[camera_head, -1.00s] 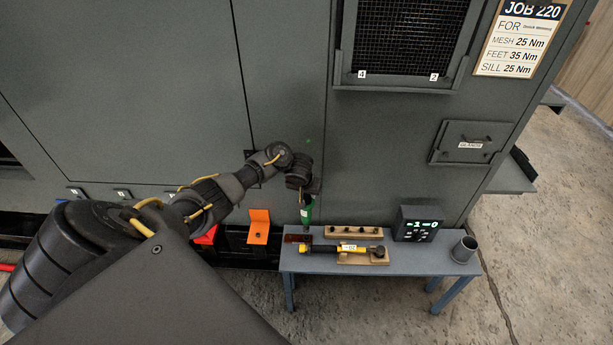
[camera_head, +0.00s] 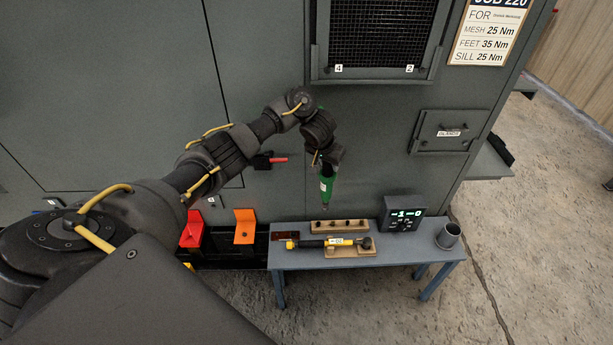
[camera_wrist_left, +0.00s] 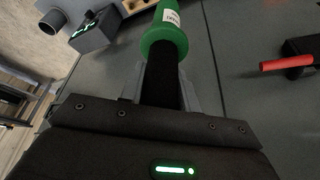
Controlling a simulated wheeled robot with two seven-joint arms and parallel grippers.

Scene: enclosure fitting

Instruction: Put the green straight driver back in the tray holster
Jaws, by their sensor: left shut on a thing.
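The green straight driver (camera_head: 326,189) hangs tip down, slightly tilted, above the back of the small blue-grey tray table (camera_head: 400,252). My left gripper (camera_head: 328,166) is shut on it from above. In the left wrist view the green driver (camera_wrist_left: 165,38) sticks out from between the fingers of the left gripper (camera_wrist_left: 162,85). A dark red-brown block (camera_head: 284,236) at the table's left end may be the holster; I cannot tell for sure. The driver is apart from it, up and to its right. My right gripper is not in view.
On the table are a wooden block with several holes (camera_head: 340,226), a yellow-black tool (camera_head: 338,242) on a wooden rest, a display box (camera_head: 402,213) and a grey cup (camera_head: 447,236). Orange (camera_head: 244,226) and red (camera_head: 192,230) brackets stand left. A red-handled item (camera_head: 277,160) is at the cabinet face.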

